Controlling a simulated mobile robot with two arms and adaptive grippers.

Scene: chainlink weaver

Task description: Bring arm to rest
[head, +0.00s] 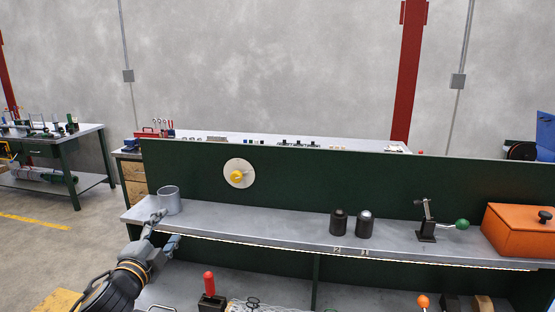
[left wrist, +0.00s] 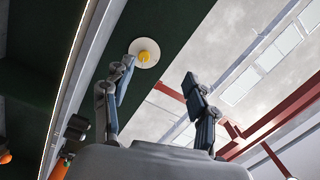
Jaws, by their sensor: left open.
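My left arm comes in at the lower left of the head view. Its gripper (head: 163,231) is at the front edge of the grey shelf, close to a grey metal cup (head: 169,201) at the shelf's left end. I cannot tell whether it touches the cup. In the left wrist view the two fingers of my left gripper (left wrist: 158,98) stand wide apart with nothing between them. My right gripper is not in view.
A white disc with a yellow knob (head: 238,173) is on the green back panel (head: 300,180). Two dark cylinders (head: 351,224), a lever with a green knob (head: 436,225) and an orange box (head: 520,232) stand on the shelf. The shelf's middle left (head: 255,222) is clear.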

